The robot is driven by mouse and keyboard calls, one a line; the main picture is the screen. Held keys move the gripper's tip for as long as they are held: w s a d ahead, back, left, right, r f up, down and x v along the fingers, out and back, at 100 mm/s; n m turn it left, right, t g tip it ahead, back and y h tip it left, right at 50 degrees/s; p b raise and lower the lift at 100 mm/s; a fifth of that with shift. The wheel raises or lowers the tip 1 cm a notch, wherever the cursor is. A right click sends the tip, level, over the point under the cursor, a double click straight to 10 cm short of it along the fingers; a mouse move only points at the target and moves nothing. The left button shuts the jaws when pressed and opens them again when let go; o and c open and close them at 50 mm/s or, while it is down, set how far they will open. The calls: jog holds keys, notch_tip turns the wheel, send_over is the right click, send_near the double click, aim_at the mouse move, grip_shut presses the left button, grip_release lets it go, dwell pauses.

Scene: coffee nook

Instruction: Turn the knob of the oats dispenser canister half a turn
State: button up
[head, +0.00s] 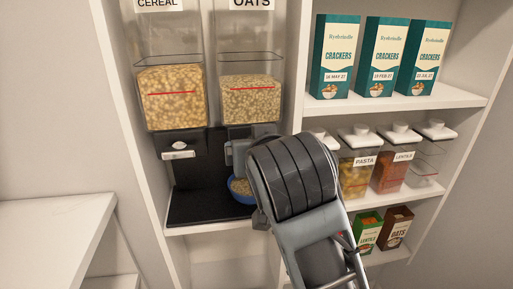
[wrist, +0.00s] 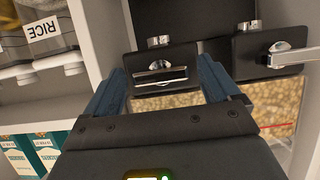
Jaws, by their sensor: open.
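The oats dispenser canister (head: 250,98) stands in the shelf nook in the head view, clear, part full of oats, under an OATS label. My wrist hides its knob there. In the wrist view, turned upside down, the oats knob (wrist: 160,75) is a silvery bar lying roughly level on a dark plate. My gripper (wrist: 160,68) is open, one blue finger on each side of the knob. I cannot tell whether either finger touches it. In the head view my gripper (head: 238,150) shows partly at the dispenser's front.
The cereal dispenser (head: 174,98) stands close on the left, with its own knob (head: 179,147). A blue bowl (head: 243,198) holding oats sits below the oats outlet on a dark base (head: 190,208). Shelves to the right hold cracker boxes (head: 383,60) and pasta (head: 357,175) and lentil jars.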

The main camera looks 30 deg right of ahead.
jog(key=v, duration=0.7)
jog(key=shift+s, duration=0.25)
jog(key=s+f+n+t+y, duration=0.1)
jog(key=s+f+n+y, duration=0.1)
jog(key=s+f, duration=0.55)
jog(key=s+f+n+y, duration=0.1)
jog(key=s+f+n, duration=0.25)
jog(key=f, duration=0.65)
jog(key=s+d+f+m+t+y, duration=0.1)
jog(key=s+d+m, duration=0.1)
jog(key=s, duration=2.1)
